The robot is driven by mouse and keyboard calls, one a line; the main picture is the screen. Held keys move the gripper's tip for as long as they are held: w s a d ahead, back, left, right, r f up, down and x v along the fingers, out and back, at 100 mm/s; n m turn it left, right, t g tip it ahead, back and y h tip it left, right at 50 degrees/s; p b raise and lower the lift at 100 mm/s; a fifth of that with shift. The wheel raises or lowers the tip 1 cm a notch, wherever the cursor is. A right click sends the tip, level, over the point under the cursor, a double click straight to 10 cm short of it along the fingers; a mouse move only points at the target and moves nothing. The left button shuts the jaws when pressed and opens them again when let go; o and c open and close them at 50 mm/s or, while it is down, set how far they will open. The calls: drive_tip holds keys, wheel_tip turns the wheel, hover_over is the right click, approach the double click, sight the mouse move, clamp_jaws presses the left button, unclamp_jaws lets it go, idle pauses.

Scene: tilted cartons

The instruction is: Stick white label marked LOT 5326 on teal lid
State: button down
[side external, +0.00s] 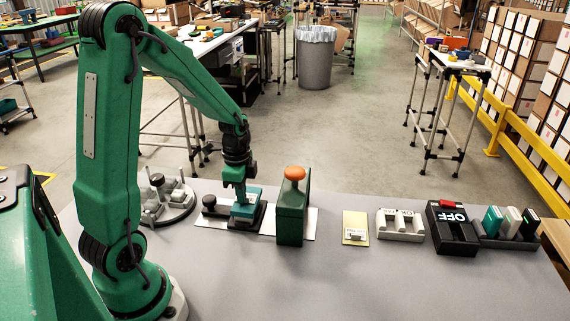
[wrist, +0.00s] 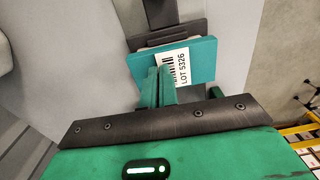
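The teal lid (side external: 247,203) rests tilted on a black stand (side external: 219,212) on the grey table. In the wrist view, the teal lid (wrist: 203,66) fills the middle. The white label (wrist: 183,68), with a barcode and LOT 5326, lies against the lid's face. My gripper (side external: 241,199) is low, right at the lid. In the wrist view, the fingers of my gripper (wrist: 158,69) are close together and look shut, over the label's left side. They hide part of the label. I cannot tell whether they grip its edge or only touch it.
Right of the stand is a green block with an orange knob (side external: 294,173). Further right are a yellow card (side external: 355,228), a grey holder (side external: 400,228), a black box marked OFF (side external: 453,233) and a rack (side external: 509,238). A round grey fixture (side external: 166,200) stands left. The table's front is clear.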

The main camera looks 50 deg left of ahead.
drive_tip(key=c, duration=2.1)
unclamp_jaws()
drive_tip(key=shift+c, duration=0.2)
drive_tip(key=o, duration=0.5)
drive_tip(key=shift+o, duration=0.2)
wheel_tip(320, 180, up, 8)
drive_tip(key=shift+s, duration=0.1)
drive_tip(key=shift+r, duration=2.9)
drive_tip(key=shift+d, duration=0.15)
